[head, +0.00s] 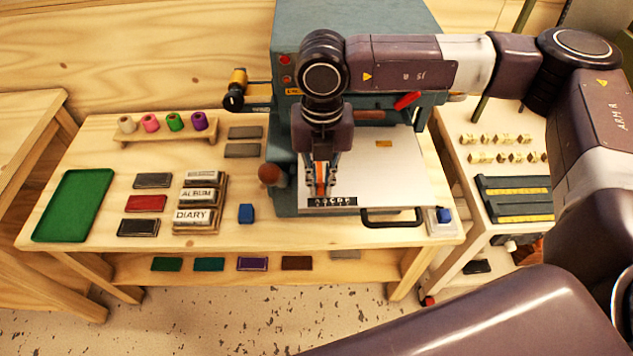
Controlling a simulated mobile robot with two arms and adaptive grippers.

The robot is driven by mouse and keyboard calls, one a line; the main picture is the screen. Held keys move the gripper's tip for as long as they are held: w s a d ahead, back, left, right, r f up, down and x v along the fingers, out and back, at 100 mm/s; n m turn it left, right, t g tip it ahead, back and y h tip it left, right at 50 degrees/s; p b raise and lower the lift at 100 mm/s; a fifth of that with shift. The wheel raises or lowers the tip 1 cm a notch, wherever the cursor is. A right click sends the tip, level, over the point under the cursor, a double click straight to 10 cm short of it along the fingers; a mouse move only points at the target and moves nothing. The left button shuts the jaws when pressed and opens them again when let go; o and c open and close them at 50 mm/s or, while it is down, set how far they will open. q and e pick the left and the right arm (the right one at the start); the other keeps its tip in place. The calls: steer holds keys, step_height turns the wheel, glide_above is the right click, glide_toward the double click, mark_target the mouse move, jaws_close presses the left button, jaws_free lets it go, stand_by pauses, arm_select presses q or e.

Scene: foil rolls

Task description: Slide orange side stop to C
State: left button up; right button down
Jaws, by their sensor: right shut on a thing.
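The orange side stop (321,178) shows as a small orange patch between the fingers of my right gripper (320,191). My right gripper points down and is shut on it, at the front left of the pale plate (390,180) of the blue-grey press (285,120). The black letter strip (345,202) lies along the plate's front edge, just in front of the fingers. The stop is toward the strip's left part; its exact letter is too small to tell. The fingers hide most of the stop. My left gripper is not in view.
A round brown knob (269,174) stands left of the gripper. A black handle (392,219) sticks out at the plate's front. A blue block (246,213), labelled blocks (195,217) and a green tray (73,205) lie to the left. The plate's right part is clear.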

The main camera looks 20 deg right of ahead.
steer(key=shift+s+d+f+b, duration=0.1)
steer(key=shift+s+d+b, duration=0.05)
steer(key=shift+d+b, duration=0.25)
steer(key=shift+s+d+f+b, duration=0.1)
steer(key=shift+d+b, duration=0.15)
steer(key=shift+d, duration=0.25)
steer(key=shift+s+d+r, duration=0.1)
steer(key=shift+d, duration=0.15)
steer(key=c, duration=2)
jaws_free()
steer(key=shift+o, duration=0.2)
steer(key=shift+r, duration=0.1)
steer(key=shift+r, duration=0.25)
step_height(320, 180, up, 11)
steer(key=shift+r, duration=0.2)
